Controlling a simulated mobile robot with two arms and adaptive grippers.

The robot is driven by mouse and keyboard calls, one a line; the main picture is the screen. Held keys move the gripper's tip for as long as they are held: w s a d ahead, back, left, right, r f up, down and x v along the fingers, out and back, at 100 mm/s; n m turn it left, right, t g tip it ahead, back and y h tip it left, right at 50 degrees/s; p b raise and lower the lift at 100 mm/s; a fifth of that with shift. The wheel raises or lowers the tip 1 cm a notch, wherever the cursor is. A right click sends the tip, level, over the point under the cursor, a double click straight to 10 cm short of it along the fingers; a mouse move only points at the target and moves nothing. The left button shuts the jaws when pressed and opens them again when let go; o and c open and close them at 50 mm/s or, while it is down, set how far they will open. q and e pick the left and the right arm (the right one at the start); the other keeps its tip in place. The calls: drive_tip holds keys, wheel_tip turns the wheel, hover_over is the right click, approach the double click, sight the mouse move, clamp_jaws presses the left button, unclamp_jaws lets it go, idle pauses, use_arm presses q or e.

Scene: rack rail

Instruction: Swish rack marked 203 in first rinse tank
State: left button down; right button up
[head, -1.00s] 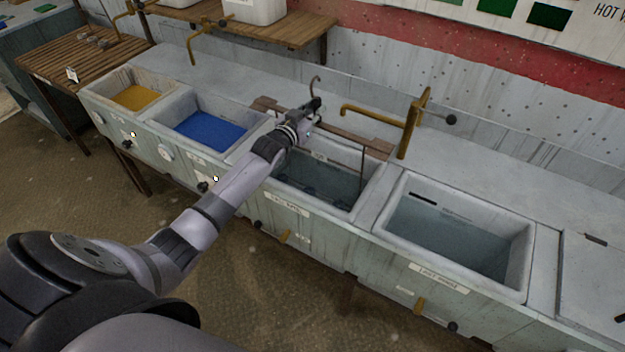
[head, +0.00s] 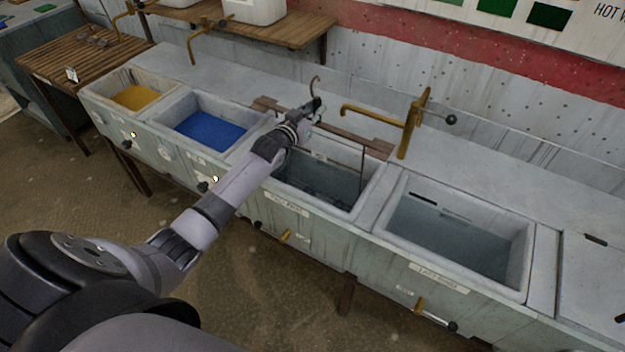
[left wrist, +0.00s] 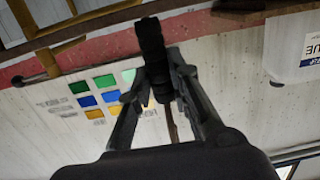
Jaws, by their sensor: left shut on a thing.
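My left gripper (head: 312,110) is shut on the dark grip of a rack, above the third tank from the left. The first rinse tank (head: 369,192) is grey with a small front label that is hard to read. In the left wrist view the fingers (left wrist: 156,75) close around the dark grip (left wrist: 152,45). My right gripper is not in view.
A blue-filled tank (head: 210,134) and a yellow-filled tank (head: 134,98) lie to the left. A tank labelled Last rinse (head: 523,262) lies to the right. A brass tap (head: 408,130) stands close behind the rack bar. A wooden shelf (head: 285,34) is at the back.

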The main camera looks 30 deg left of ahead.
use_arm(q)
drive_tip(key=shift+r, duration=0.2)
drive_tip(key=r+p, duration=0.5)
drive_tip(key=s+r+p, duration=0.1)
drive_tip(key=r+p, duration=0.3)
drive_tip(key=r, duration=0.1)
drive_tip(key=r+p, duration=0.5)
drive_tip(key=r, duration=0.1)
drive_tip(key=shift+s+r+p, duration=0.1)
drive_tip(key=shift+s+p, duration=0.2)
drive_tip(key=shift+r+b, duration=0.3)
drive_tip(key=shift+s+r, duration=0.1)
drive_tip(key=shift+r, duration=0.5)
